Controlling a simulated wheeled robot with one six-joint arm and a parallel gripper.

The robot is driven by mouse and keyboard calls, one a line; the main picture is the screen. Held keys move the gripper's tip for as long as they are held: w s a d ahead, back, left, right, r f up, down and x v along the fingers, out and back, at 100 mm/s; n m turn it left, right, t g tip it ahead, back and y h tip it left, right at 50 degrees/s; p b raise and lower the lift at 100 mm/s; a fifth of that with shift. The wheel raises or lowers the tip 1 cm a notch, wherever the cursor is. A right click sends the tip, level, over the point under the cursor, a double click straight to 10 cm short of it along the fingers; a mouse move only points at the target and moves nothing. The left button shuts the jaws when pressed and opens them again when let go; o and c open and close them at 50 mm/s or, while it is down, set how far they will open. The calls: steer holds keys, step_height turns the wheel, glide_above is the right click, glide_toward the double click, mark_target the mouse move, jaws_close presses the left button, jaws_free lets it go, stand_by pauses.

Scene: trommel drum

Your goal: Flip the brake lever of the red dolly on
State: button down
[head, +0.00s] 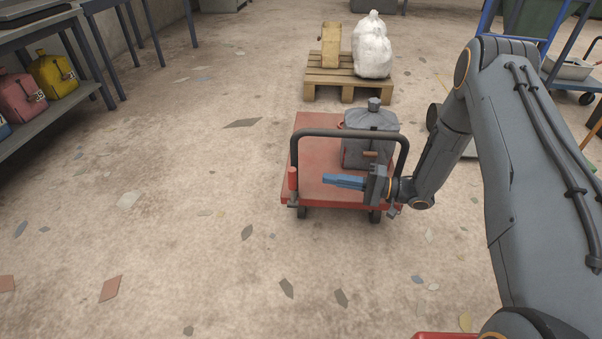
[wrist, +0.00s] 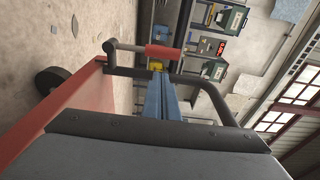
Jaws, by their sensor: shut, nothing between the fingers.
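The red dolly (head: 318,150) stands on the floor ahead, with a dark push bar (head: 345,133) at its near end. A lever with a red grip (head: 292,179) sticks up at the dolly's near left corner; I take it to be the brake lever. The red grip also shows in the wrist view (wrist: 163,52), just beyond my fingertips. My gripper (head: 326,181) is shut and empty, its blue fingers pointing left at the lever across the push bar's opening. The fingers show in the wrist view (wrist: 160,78) and appear apart from the grip.
A grey canister (head: 367,150) sits on the dolly's right side, close to my wrist. A wooden pallet (head: 350,84) with a white sack (head: 372,48) stands behind. Shelves with coloured canisters (head: 54,76) are at the left. The floor left of the dolly is mostly clear.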

mark_target(293, 187)
steer(key=shift+a, duration=0.1)
steer(key=w+a+b, duration=0.1)
steer(key=a+b, duration=0.2)
steer(key=a, duration=0.6)
steer(key=shift+w+a+b, duration=0.2)
steer(key=shift+a+b, duration=0.2)
steer(key=shift+s+a, duration=0.1)
steer(key=shift+s, duration=0.05)
